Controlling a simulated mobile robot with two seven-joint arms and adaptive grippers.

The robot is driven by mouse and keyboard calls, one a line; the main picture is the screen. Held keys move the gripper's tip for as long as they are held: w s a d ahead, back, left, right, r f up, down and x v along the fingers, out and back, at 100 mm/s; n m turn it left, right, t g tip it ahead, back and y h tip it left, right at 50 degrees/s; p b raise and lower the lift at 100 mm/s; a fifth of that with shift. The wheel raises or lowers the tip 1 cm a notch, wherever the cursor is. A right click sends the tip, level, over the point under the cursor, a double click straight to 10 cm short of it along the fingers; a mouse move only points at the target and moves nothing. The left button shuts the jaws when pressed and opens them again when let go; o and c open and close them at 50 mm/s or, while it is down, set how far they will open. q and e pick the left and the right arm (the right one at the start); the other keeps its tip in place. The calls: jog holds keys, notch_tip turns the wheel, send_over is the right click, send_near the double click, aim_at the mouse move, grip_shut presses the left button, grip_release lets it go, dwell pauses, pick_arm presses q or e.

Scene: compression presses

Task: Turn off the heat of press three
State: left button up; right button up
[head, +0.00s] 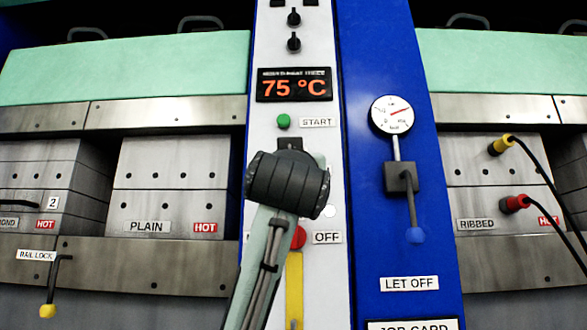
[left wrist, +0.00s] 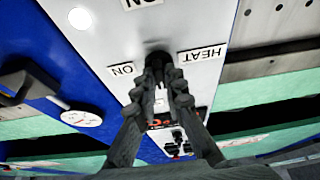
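The white control panel (head: 271,130) stands in the middle of the head view, with a lit display (head: 294,86) reading 75 °C. My left gripper (head: 288,185) is in front of this panel and hides part of it. In the left wrist view, upside down, the left gripper's fingertips (left wrist: 166,72) are close together at a black switch (left wrist: 158,48). The HEAT label (left wrist: 202,54) and an ON label (left wrist: 122,69) flank the switch. Whether the fingers touch the switch is hard to tell. No press number shows on this panel. My right gripper is not in view.
A green START button (head: 284,121) is above my gripper. A red button (head: 298,237) beside an OFF label (head: 327,238) is close to my arm. A blue panel (head: 368,70) with a gauge (head: 392,115) and LET OFF lever (head: 415,234) is right. Blocks labelled HOT flank the panels.

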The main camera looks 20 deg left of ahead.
pick_arm(q)
jog(key=o, duration=0.4)
jog(key=v, duration=1.2)
dwell(0.3)
